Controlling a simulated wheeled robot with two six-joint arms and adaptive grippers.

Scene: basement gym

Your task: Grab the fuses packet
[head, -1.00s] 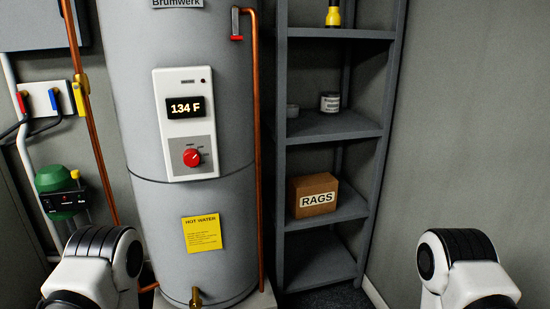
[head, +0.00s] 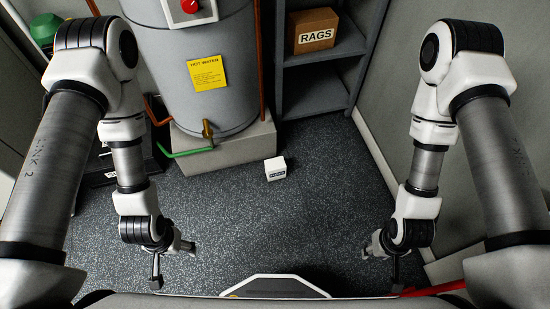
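A small white box with a dark label (head: 275,168) sits on the floor in front of the water heater's plinth. Its label is too small to read surely, but it looks like the fuses packet. My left gripper (head: 182,246) hangs low at the left, nearer to me than the box and apart from it. My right gripper (head: 371,247) hangs low at the right, also apart from it. Both grippers look empty; their fingers are too small and dark to tell open from shut.
The grey water heater (head: 190,75) stands on a pale plinth (head: 230,148), with a green pipe (head: 188,153) at its front. A grey shelf (head: 315,98) holds a rags box (head: 313,30). A wall closes the right side. The speckled floor around the white box is clear.

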